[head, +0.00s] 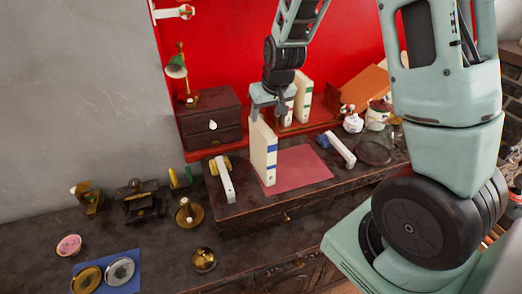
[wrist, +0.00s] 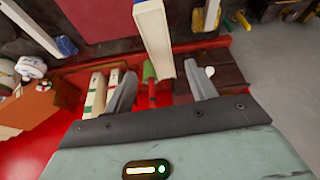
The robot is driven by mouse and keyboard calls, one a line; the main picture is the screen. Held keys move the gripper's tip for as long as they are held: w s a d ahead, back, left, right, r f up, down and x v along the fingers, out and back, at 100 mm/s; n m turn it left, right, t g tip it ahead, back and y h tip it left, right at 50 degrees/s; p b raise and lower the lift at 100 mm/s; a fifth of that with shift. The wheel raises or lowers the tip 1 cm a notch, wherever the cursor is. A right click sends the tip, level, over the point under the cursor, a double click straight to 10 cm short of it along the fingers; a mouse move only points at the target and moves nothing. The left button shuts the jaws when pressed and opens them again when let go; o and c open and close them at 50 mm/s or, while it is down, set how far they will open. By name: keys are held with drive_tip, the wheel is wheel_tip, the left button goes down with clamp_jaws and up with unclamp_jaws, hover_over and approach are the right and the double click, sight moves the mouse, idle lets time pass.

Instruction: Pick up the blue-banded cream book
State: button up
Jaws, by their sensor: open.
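The blue-banded cream book (head: 263,152) stands upright at the left edge of a dull red mat (head: 304,166) on the dark raised cabinet top. My gripper (head: 268,110) is open, pointing down at the book's top end. In the wrist view the book (wrist: 153,35) appears between the two spread fingertips (wrist: 160,72), with a gap on each side. I cannot tell whether the fingertips have passed below its top edge. Nothing is held.
A small dark drawer box (head: 210,117) is back left. White-and-metal bars lie left (head: 226,179) and right (head: 341,150) of the mat. Jars (head: 377,114) stand at right.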

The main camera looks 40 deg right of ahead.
sight(263, 127)
drive_tip(key=x, duration=0.4)
drive_tip(key=shift+f+p, duration=0.1)
drive_tip(key=shift+p, duration=0.3)
drive_tip(key=shift+p+x, duration=1.2)
drive_tip(key=shift+x, duration=1.2)
drive_tip(key=shift+a+f, duration=0.15)
drive_tip(key=shift+f, duration=0.1)
drive_tip(key=shift+f+b, duration=0.25)
drive_tip(key=shift+b, duration=0.05)
clamp_jaws()
